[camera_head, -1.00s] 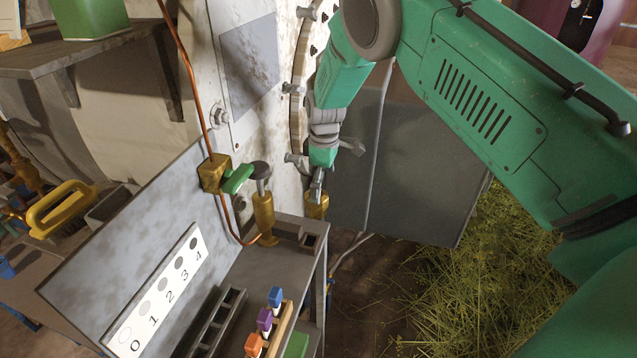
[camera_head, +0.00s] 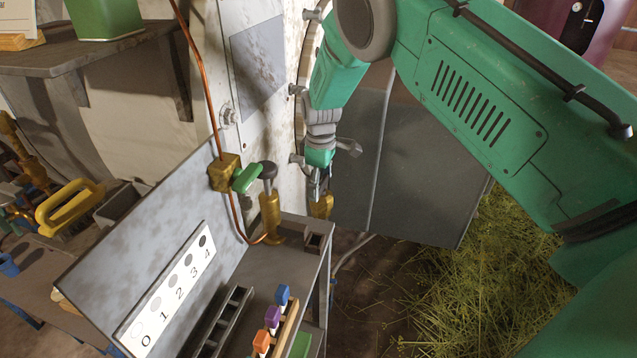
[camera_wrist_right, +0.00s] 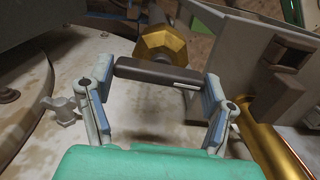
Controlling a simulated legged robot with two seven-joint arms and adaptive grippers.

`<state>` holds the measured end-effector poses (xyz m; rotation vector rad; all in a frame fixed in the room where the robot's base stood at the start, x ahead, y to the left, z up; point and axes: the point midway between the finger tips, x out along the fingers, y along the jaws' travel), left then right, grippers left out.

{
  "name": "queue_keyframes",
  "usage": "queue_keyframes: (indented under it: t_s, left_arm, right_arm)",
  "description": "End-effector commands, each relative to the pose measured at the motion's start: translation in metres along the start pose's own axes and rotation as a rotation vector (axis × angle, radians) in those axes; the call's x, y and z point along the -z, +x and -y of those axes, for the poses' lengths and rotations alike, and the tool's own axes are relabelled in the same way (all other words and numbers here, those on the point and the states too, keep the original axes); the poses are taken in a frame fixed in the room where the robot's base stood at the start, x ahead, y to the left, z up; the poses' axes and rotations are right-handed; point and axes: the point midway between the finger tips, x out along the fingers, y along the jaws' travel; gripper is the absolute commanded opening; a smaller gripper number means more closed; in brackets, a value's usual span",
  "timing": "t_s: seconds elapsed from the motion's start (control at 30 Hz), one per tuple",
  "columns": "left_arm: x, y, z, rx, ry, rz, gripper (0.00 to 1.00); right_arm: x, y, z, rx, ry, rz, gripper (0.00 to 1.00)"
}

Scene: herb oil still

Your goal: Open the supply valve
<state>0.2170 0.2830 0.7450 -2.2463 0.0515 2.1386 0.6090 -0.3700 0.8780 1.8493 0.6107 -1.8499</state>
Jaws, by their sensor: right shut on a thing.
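A brass valve body (camera_head: 322,207) sits low at the right end of the grey bench, and its octagonal brass part (camera_wrist_right: 166,45) shows in the wrist view. A dark bar handle (camera_wrist_right: 158,74) lies across it. My right gripper (camera_head: 318,183) is at this valve, pointing down. In the wrist view my right gripper (camera_wrist_right: 160,82) is shut on the bar handle, with one finger at each end. In the head view the fingers largely hide the handle. My left gripper is not in view. No label shows which valve is the supply valve.
Left of the gripper are a brass fitting with a green lever (camera_head: 246,178) and a brass cylinder with a dark knob (camera_head: 269,205). A panel marked 0 to 4 (camera_head: 170,290) and coloured-top vials (camera_head: 272,318) are nearby. A grey cabinet (camera_head: 415,170) stands to the right.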

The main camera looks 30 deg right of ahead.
Motion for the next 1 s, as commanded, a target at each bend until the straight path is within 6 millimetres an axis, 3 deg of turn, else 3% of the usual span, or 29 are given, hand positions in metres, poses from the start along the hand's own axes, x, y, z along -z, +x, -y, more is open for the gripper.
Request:
queue_keyframes:
  t_s: [1.0]
  left_arm:
    - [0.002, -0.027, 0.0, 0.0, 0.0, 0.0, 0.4]
  right_arm:
    - [-0.004, 0.005, 0.005, 0.01, 0.898, 0.016, 0.44]
